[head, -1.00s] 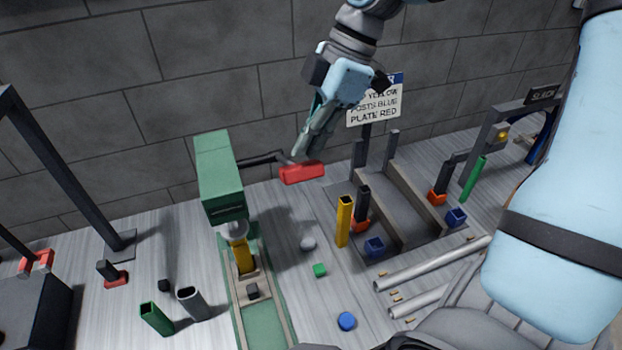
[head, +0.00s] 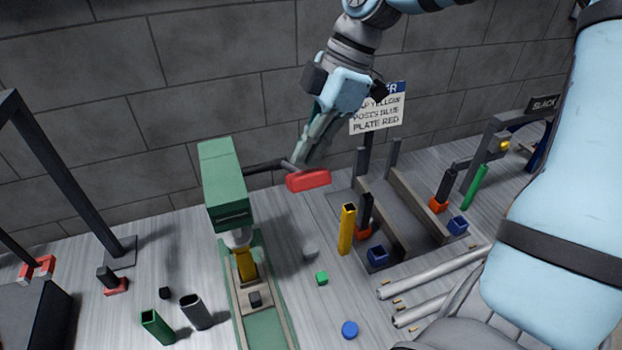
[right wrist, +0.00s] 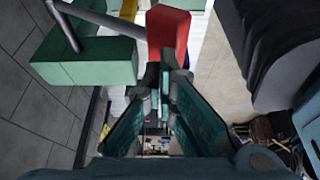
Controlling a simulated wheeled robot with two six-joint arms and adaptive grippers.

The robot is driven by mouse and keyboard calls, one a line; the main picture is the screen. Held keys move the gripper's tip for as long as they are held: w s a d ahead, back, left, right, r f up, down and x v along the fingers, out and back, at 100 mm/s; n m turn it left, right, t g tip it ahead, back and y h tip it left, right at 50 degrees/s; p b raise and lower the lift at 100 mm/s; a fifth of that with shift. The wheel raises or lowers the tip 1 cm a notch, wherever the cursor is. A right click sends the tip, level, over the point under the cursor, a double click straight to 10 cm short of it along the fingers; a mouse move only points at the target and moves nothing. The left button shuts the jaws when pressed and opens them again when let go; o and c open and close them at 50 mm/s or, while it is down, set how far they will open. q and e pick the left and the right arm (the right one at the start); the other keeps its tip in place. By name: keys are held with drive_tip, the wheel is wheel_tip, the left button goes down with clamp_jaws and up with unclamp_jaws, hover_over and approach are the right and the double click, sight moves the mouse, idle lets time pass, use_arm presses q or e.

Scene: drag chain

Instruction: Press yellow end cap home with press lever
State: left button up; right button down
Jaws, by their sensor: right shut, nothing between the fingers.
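The green press (head: 222,180) stands left of the middle in the head view. Its lever runs right to a red handle (head: 308,180). A yellow piece (head: 245,264) sits upright under the press ram, in the fixture on the green base rail; I cannot tell how deep it is seated. My right gripper (head: 300,160) is shut with nothing between its fingers, its tips right by the red handle from above. In the right wrist view the shut fingertips (right wrist: 163,75) are just below the red handle (right wrist: 168,30) in the picture; contact is unclear. My left gripper is not in view.
A yellow post (head: 346,230), a blue block (head: 377,255) and a grey fixture with rails (head: 393,215) stand right of the press. A green cube (head: 321,278) and blue disc (head: 349,329) lie in front. Green and dark tubes (head: 196,312) stand left. A sign (head: 378,112) stands behind.

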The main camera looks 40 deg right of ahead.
sight(318, 171)
drive_tip(key=shift+s+d, duration=0.1)
drive_tip(key=shift+d, duration=0.05)
drive_tip(key=shift+f+b, duration=1.45)
drive_tip(key=shift+f, duration=0.15)
drive_tip(key=shift+s+a+f+b, duration=0.15)
drive_tip(key=shift+s+f+b, duration=0.15)
drive_tip(key=shift+f+b, duration=0.4)
drive_tip(key=shift+s+a+f+b, duration=0.1)
drive_tip(key=shift+s+f+b, duration=0.2)
drive_tip(key=shift+f+b, duration=0.35)
drive_tip(key=shift+r, duration=0.15)
